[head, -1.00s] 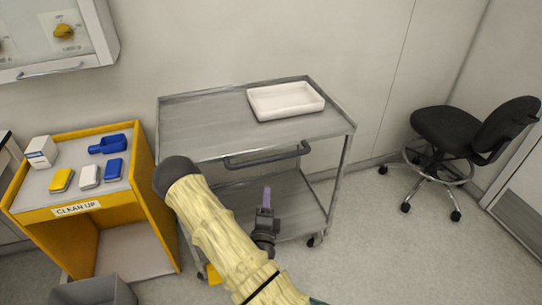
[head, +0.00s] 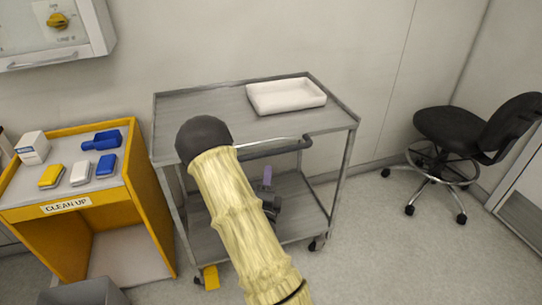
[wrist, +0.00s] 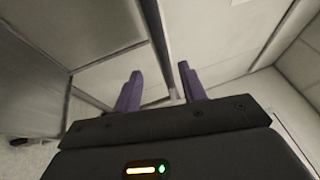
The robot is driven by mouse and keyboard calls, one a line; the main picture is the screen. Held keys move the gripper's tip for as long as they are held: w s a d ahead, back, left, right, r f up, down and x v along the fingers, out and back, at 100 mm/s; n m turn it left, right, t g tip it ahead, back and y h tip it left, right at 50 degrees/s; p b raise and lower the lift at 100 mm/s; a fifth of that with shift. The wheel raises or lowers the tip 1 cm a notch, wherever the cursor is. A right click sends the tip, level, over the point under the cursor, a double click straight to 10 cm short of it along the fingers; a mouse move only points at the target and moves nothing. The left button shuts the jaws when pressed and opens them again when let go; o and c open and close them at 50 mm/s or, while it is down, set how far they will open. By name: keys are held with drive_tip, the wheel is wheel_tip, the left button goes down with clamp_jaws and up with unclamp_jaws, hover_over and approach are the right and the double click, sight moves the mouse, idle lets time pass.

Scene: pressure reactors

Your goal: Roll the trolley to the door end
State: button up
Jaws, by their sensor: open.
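The trolley (head: 195,108) is a grey metal cart with two shelves, standing against the back wall. Its dark handle bar (head: 275,148) runs along the near side of the top shelf. My gripper (head: 266,178) shows partly behind my arm, just below the handle in the picture; one purple finger is visible there. In the wrist view its two purple fingers (wrist: 160,88) stand apart with nothing between them. I cannot tell whether it touches the trolley. My arm hides the left part of the handle and part of the lower shelf.
A white tray (head: 286,97) sits on the trolley's top shelf. A yellow clean-up stand (head: 142,205) is close on the left, with a grey bin (head: 85,294) in front. A black swivel chair (head: 447,128) stands at the right. Floor between trolley and chair is clear.

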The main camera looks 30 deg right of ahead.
sight(271, 150)
drive_tip(key=shift+w+d+b, duration=0.15)
drive_tip(key=shift+d+b, duration=0.1)
drive_tip(key=shift+b, duration=1)
drive_tip(key=x, duration=1.1)
drive_tip(key=shift+w+r, duration=0.2)
drive_tip(key=shift+w, duration=0.15)
drive_tip(key=shift+d, duration=0.15)
drive_tip(key=c, duration=0.7)
drive_tip(key=shift+r, duration=0.1)
clamp_jaws()
